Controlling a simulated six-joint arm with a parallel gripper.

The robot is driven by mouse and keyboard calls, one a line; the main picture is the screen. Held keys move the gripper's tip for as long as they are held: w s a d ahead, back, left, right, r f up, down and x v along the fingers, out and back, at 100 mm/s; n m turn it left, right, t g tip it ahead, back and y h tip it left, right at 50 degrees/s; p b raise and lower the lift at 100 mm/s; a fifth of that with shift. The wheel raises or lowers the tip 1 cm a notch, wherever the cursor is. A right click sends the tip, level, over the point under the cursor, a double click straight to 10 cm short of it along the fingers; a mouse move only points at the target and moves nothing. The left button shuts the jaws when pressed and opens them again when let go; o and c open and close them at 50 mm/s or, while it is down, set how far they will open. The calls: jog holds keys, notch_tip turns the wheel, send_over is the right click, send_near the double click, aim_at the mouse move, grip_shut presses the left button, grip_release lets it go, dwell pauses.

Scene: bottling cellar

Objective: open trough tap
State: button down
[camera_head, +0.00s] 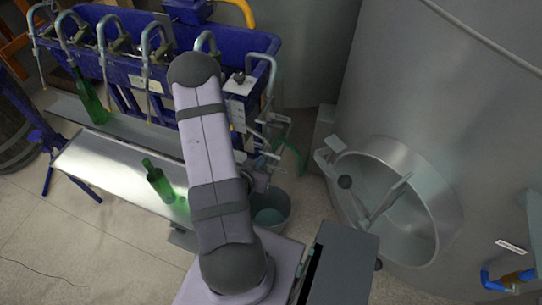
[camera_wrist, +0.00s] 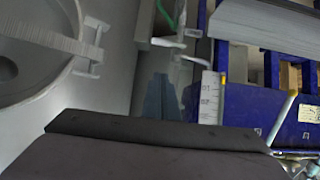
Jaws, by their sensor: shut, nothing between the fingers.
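The blue trough (camera_head: 155,78) of the bottling stand is at the upper left in the head view, with several curved metal spouts along its front. Its blue side also shows at the right of the wrist view (camera_wrist: 240,112). I cannot clearly pick out the trough tap; the trough's right end is crowded with metal parts, and my arm covers part of its front.
A green bottle (camera_head: 158,181) is on the metal shelf (camera_head: 105,167), and another (camera_head: 91,98) is nearer the spouts. A bucket (camera_head: 271,207) stands right of my arm. A large grey tank (camera_head: 440,95) with an open round hatch (camera_head: 425,190) fills the right.

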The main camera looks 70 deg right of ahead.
jog(key=shift+d+f, duration=0.1)
jog(key=shift+f, duration=0.05)
jog(key=b, duration=0.7)
send_over(271, 154)
jog(key=s+a, duration=0.1)
jog(key=a, duration=0.2)
notch_tip(271, 154, down, 7)
jog(key=shift+d+f+p, duration=0.1)
jog(key=shift+f+p, duration=0.3)
jog(key=shift+f, duration=0.7)
